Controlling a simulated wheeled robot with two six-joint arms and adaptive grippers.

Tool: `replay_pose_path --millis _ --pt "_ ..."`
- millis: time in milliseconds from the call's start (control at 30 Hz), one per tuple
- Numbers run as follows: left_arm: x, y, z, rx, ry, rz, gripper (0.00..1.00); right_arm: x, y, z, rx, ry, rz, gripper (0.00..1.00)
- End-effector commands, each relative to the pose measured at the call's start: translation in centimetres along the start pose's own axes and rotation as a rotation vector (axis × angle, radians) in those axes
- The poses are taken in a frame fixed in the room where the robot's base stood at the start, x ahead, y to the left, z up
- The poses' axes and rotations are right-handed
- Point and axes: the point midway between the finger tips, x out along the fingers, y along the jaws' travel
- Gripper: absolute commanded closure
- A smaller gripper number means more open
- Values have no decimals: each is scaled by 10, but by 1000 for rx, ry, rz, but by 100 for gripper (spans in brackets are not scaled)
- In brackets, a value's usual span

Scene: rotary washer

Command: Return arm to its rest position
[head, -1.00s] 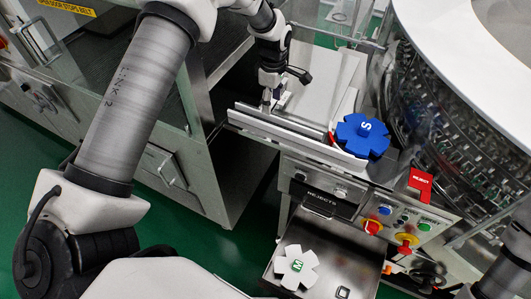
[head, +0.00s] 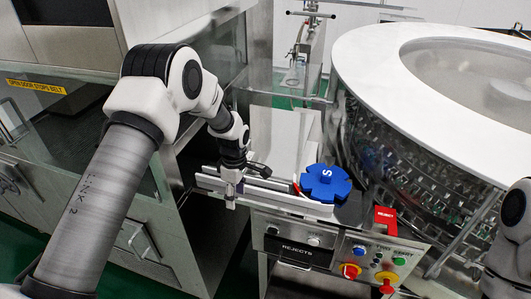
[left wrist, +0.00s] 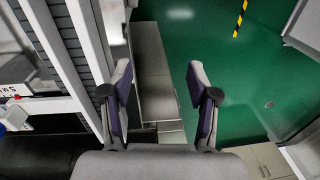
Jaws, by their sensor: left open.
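My left arm (head: 96,190) comes in from the left in the head view and bends down towards the metal guide rails (head: 275,201). My left gripper (head: 231,198) points down at the left part of the near rail. I cannot tell whether it touches the rail. In the left wrist view, my left gripper (left wrist: 160,80) is open with nothing between its fingers. Green floor and a grey metal surface show beyond them. Part of my right arm (head: 508,245) shows at the right edge of the head view; its gripper is out of view.
A blue star-shaped wheel marked S (head: 326,184) sits at the right end of the rails. The round washer (head: 430,110) stands at the right. A red REJECT piece (head: 385,219) and a button panel (head: 370,262) are in front. A glass-sided cabinet (head: 60,110) stands at left.

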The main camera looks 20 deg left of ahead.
Motion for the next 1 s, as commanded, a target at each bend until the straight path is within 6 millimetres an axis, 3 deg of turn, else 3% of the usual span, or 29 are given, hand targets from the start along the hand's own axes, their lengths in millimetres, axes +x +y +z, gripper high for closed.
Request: replay_pose_path --millis 133,267,367,533,633,700,800,900,1000 --pt "8 -2 0 0 0 -9 40 3 0 0 0 0 0 62" --pt "56 -23 4 10 6 -83 40 17 0 0 0 0 0 62" --pt "107 -76 12 22 3 -210 40 28 0 0 0 0 0 62" --pt "203 -201 30 234 -48 -330 40 49 0 0 0 0 0 62" --pt "239 -285 40 539 -105 -310 40 61 0 0 0 0 0 62" --pt "241 -328 43 813 -123 -234 40 63 0 0 0 -1 0 62" --pt "225 -341 43 1166 -73 -85 40 59 0 0 0 0 0 62" --pt "221 -321 42 1412 21 38 40 59 0 0 0 0 0 62" --pt "220 -308 42 1533 69 83 40 59 0 0 0 0 0 62"
